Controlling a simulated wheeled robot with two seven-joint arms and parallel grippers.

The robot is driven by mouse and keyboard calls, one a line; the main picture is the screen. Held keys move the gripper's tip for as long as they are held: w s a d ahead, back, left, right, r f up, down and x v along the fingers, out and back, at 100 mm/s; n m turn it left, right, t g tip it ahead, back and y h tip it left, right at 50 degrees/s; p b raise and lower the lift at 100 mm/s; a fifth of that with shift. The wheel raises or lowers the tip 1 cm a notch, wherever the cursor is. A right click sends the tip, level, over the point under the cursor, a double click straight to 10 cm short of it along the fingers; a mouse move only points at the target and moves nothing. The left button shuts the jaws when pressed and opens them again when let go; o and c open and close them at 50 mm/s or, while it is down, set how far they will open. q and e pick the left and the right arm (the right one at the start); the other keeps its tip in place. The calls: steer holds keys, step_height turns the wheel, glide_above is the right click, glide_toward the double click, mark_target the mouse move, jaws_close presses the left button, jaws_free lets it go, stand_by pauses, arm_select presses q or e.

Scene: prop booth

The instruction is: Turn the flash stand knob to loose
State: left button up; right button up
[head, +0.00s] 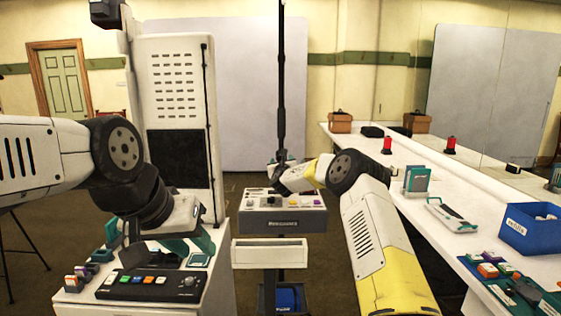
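The flash stand (281,75) is a thin black upright pole behind a grey control box. Its knob cannot be made out; the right wrist covers the pole's lower part. My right arm, yellow and white, reaches in from the lower right. Its gripper (281,159) is at the pole, mostly hidden by its own wrist, so its fingers' state is unclear. My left gripper (160,240) hangs over the white cabinet at the left, with teal fingers spread apart and nothing seen between them.
The grey control box (283,220) with small knobs stands below my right wrist. A black button panel (150,287) lies on the white cabinet (215,290). A long white counter (400,205) on the right holds a blue bin (530,235) and a teal tray of small blocks.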

steer(key=shift+w, duration=0.75)
jaws_close()
